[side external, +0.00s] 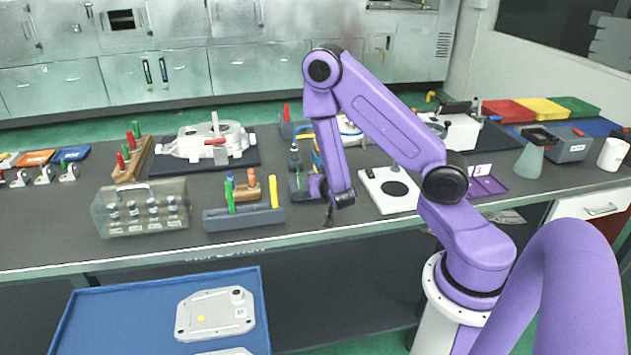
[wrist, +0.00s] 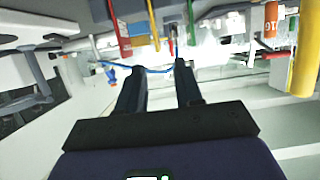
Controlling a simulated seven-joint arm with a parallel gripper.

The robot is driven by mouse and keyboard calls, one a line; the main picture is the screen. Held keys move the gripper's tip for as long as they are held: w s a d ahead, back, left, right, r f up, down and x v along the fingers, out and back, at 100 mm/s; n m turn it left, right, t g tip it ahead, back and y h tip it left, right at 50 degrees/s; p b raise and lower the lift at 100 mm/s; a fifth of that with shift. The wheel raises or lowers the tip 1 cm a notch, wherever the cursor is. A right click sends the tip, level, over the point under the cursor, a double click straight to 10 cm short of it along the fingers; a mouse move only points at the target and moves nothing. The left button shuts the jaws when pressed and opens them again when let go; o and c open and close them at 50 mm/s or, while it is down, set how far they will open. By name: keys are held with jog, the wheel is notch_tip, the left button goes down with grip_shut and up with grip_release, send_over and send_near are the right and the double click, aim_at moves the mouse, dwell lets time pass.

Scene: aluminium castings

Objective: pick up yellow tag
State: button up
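My gripper (side external: 328,214) hangs at the front edge of the dark bench, to the right of the grey tool holder. In the wrist view, the two dark fingers of my gripper (wrist: 159,68) stand apart with a clear gap; nothing is held. I cannot tell for certain which thing is the yellow tag. A yellow upright bar (side external: 273,191) stands in the grey holder (side external: 243,219). A yellow bar (wrist: 305,60) shows at the right of the wrist view.
The blue tray (side external: 105,325) is low in front of the bench (side external: 60,215). A clear-sided box (side external: 146,208) stands left of the holder. A white plate with a dark disc (side external: 391,191) is right of my gripper. A large casting (side external: 206,142) stands behind.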

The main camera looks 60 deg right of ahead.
aim_at(314, 166)
jog(key=x, duration=1)
jog(key=shift+w+d, duration=0.1)
jog(key=shift+d, duration=0.15)
grip_shut()
